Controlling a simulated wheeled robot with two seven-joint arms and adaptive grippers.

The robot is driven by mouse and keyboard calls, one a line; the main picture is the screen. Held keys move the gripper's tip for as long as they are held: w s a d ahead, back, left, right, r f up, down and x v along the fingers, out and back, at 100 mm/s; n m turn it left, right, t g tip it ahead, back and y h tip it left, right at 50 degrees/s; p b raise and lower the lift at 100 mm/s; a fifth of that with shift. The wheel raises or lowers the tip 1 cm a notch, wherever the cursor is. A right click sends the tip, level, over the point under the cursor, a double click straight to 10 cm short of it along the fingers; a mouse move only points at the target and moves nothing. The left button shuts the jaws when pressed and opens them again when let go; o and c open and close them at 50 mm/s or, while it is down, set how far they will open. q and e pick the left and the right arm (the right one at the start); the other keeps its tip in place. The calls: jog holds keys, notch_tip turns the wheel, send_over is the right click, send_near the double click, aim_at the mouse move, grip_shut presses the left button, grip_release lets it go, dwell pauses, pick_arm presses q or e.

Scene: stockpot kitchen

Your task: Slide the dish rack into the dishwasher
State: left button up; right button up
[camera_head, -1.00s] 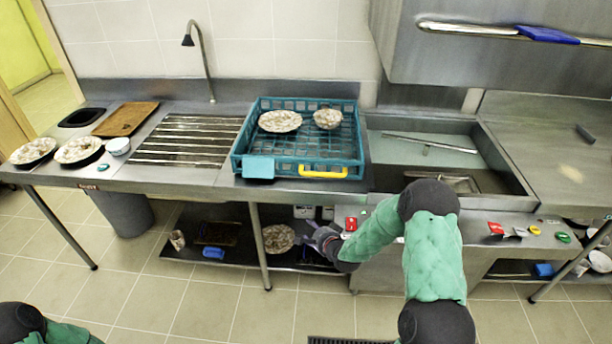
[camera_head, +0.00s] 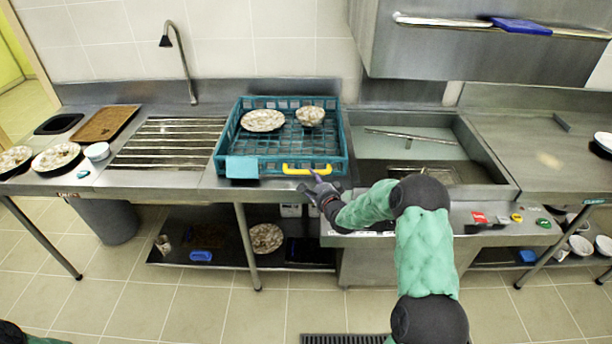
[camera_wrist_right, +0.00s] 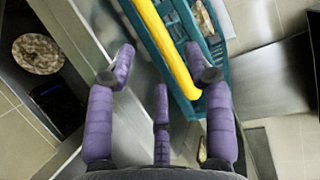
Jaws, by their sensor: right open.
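The dish rack (camera_head: 349,165) is a teal crate on the steel counter, holding a patterned plate (camera_head: 262,121) and a bowl (camera_head: 310,116). A yellow handle (camera_head: 307,169) is on its front wall, beside a light-blue patch. The dishwasher (camera_head: 470,50) is the steel hood at the right, raised over an open basin (camera_head: 420,146) just right of the rack. My right gripper (camera_head: 317,181) is open at the rack's front, just by the handle. In the right wrist view, its purple fingers (camera_wrist_right: 158,62) are spread near the yellow handle (camera_wrist_right: 164,42); contact is unclear. My left gripper is out of view.
Plates (camera_head: 56,157), a small bowl (camera_head: 97,151) and a brown tray (camera_head: 107,123) lie left on the counter, beyond a slatted drainer (camera_head: 168,143). A lower shelf (camera_head: 225,255) holds a plate and other items. A thin bar (camera_head: 410,136) crosses the basin.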

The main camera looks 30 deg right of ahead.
aim_at(306, 173)
jog(key=b+x, duration=0.1)
jog(key=x, duration=0.5)
jog(key=shift+w+f, duration=0.1)
jog(key=shift+w, duration=0.2)
grip_shut()
